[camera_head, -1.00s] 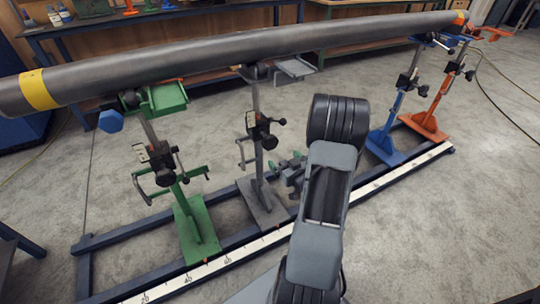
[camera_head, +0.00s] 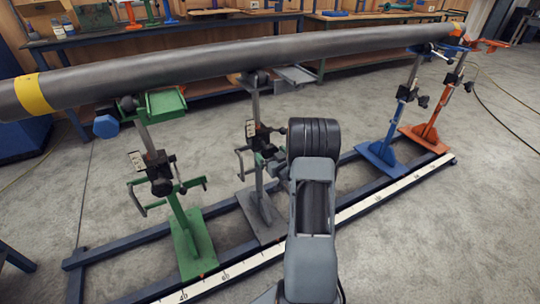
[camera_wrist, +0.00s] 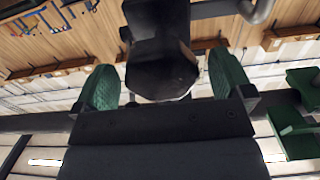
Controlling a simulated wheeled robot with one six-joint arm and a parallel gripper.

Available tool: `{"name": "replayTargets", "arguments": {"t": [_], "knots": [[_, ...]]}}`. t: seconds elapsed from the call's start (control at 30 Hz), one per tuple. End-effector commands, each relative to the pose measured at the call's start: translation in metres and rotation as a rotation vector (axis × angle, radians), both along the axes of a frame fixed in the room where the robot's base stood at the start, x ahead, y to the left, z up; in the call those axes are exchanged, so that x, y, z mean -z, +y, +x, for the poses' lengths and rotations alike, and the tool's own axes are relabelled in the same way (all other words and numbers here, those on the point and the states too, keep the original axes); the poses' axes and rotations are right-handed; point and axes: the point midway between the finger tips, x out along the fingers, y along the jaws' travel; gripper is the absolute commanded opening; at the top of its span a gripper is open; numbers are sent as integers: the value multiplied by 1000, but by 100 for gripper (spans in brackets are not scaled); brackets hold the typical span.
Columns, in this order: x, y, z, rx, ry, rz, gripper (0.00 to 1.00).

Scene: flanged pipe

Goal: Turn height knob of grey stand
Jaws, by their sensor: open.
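The grey stand (camera_head: 262,221) stands under the pipe, between the green stand and the blue stand. Its black clamp block and knob (camera_head: 262,137) are on the upright, left of my arm. My gripper (camera_wrist: 164,88) is open in the wrist view, with one green finger pad on each side. A dark, faceted knob-like part (camera_wrist: 160,76) fills the space between the pads, with gaps visible beside it. I cannot tell whether either pad touches it. In the head view my wrist and arm hide most of the gripper.
The long grey pipe (camera_head: 210,68) runs across above the stands. The green stand (camera_head: 190,240) is close on the left. The blue stand (camera_head: 383,152) and orange stand (camera_head: 428,135) are farther right. A rail with a white scale (camera_head: 350,210) lies in front.

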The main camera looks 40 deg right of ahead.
Motion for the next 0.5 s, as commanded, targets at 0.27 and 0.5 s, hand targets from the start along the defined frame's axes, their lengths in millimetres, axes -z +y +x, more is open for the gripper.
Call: {"name": "replayTargets", "arguments": {"t": [0.27,0.5], "knots": [[0,-1,11,1,0,0,98],[0,-1,11,1,0,0,97]]}}
